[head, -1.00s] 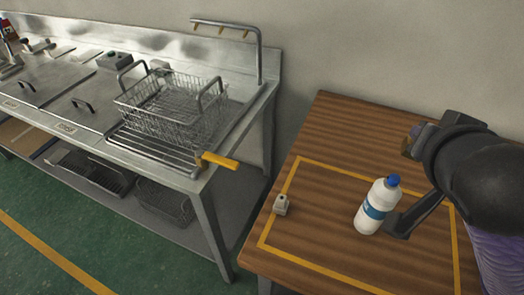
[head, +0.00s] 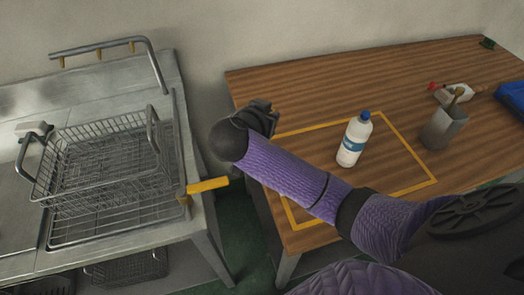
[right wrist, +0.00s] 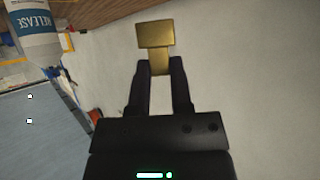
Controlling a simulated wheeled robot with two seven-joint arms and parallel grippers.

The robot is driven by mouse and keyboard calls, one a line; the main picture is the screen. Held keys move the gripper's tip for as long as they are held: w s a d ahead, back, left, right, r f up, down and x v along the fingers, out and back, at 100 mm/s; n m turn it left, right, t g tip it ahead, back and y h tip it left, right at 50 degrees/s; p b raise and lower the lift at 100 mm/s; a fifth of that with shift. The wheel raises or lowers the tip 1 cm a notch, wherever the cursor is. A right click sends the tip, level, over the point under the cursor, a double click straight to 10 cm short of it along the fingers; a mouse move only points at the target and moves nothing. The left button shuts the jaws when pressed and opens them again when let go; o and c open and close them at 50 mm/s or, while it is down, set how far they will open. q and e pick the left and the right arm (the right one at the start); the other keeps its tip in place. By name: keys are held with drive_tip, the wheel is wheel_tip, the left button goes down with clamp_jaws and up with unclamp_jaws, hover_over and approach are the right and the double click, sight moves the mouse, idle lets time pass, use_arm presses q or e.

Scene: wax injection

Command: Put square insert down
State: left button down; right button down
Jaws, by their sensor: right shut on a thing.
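My right gripper (right wrist: 160,75) is shut on the square insert (right wrist: 155,35), a brass-coloured piece with a wide square head and a narrower stem between the fingers. In the head view my right arm reaches from the lower right across the wooden table, and the right gripper (head: 262,115) is above the table's left side, near the corner of the yellow outline. The insert cannot be made out in the head view; the hand hides it. My left gripper is not in view.
A white bottle with a blue cap (head: 355,140) stands inside the yellow outline (head: 408,145) on the wooden table (head: 300,90). A grey metal container (head: 443,128) and a blue tray (head: 513,97) are on the right.

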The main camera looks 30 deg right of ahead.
drive_tip(key=shift+s+d+f+m+g, duration=0.15)
drive_tip(key=shift+s+d+f, duration=0.1)
drive_tip(key=shift+f, duration=0.35)
drive_tip(key=shift+s+d+f+m+g, duration=0.15)
drive_tip(key=shift+d+f, duration=0.1)
drive_tip(key=shift+f, duration=0.35)
wheel_tip(320, 180, down, 10)
drive_tip(key=b, duration=0.3)
drive_tip(key=shift+r+b, duration=0.25)
drive_tip(key=shift+b, duration=0.15)
drive_tip(key=shift+r, duration=0.15)
drive_tip(key=c, duration=0.5)
unclamp_jaws()
drive_tip(key=shift+c, duration=0.2)
drive_tip(key=p+v, duration=0.3)
drive_tip(key=v, duration=0.9)
drive_tip(key=shift+a+p, duration=0.2)
drive_tip(key=shift+p, duration=0.1)
